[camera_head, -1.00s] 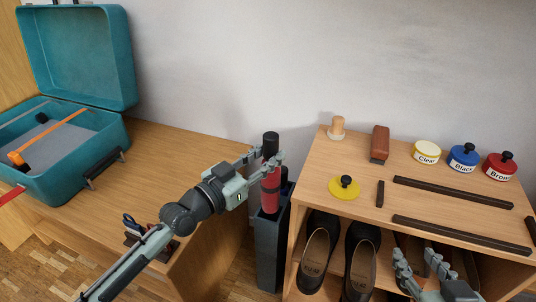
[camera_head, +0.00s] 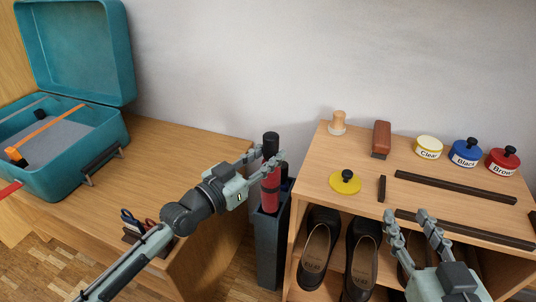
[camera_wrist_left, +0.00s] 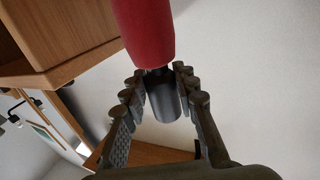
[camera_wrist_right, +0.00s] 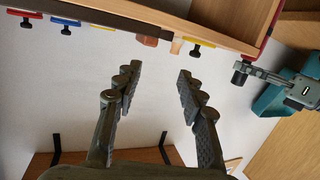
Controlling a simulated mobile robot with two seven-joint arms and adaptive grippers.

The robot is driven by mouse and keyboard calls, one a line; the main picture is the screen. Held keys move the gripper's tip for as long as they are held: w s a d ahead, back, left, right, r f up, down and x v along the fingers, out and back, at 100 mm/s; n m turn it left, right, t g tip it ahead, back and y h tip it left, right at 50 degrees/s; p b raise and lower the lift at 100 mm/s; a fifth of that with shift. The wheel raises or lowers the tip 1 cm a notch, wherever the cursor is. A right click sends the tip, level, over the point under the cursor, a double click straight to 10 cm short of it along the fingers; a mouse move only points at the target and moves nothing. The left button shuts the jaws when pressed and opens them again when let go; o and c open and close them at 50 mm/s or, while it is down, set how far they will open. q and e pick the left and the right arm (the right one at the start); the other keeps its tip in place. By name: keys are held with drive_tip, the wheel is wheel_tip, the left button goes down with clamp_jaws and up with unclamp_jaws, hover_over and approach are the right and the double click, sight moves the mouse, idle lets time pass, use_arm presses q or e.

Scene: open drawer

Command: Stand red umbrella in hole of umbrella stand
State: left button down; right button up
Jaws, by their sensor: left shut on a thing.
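The red umbrella (camera_head: 270,191) stands nearly upright, its black handle at the top. My left gripper (camera_head: 263,160) is shut on it near the handle; the handle (camera_wrist_left: 163,98) shows between the fingers in the left wrist view. The dark umbrella stand (camera_head: 268,252) is a tall narrow box between the desk and the shoe cabinet. The umbrella's lower end meets the stand's top opening; how deep it goes is hidden. My right gripper (camera_head: 408,216) is open and empty, over the front of the shoe cabinet; its spread fingers show in the right wrist view (camera_wrist_right: 158,72).
A dark item (camera_head: 285,186) stands behind the umbrella. The shoe cabinet (camera_head: 318,172) carries lidded tins, a brush (camera_head: 381,139) and dark bars, with shoes below. A teal case (camera_head: 72,172) lies open on the desk (camera_head: 170,150). A wall is close behind.

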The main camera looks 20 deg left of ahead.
sight(264, 184)
use_arm(q)
drive_tip(key=shift+f+b, duration=0.5)
drive_tip(key=shift+f, duration=0.2)
drive_tip(key=shift+f+b, duration=0.35)
drive_tip(key=shift+f, duration=0.35)
drive_tip(key=shift+f+b, duration=1.5)
drive_tip(key=shift+f, duration=0.4)
drive_tip(key=shift+f+b, duration=0.5)
drive_tip(key=shift+f, duration=0.3)
use_arm(e)
drive_tip(key=s+r+t+y, duration=0.2)
drive_tip(key=r+t, duration=0.3)
drive_tip(key=r, duration=0.3)
drive_tip(key=s+a+r+t+y, duration=0.1)
drive_tip(key=s+r+t+y, duration=0.1)
drive_tip(key=r+t, duration=0.4)
drive_tip(key=shift+s+r, duration=0.85)
drive_tip(key=shift+r, duration=0.4)
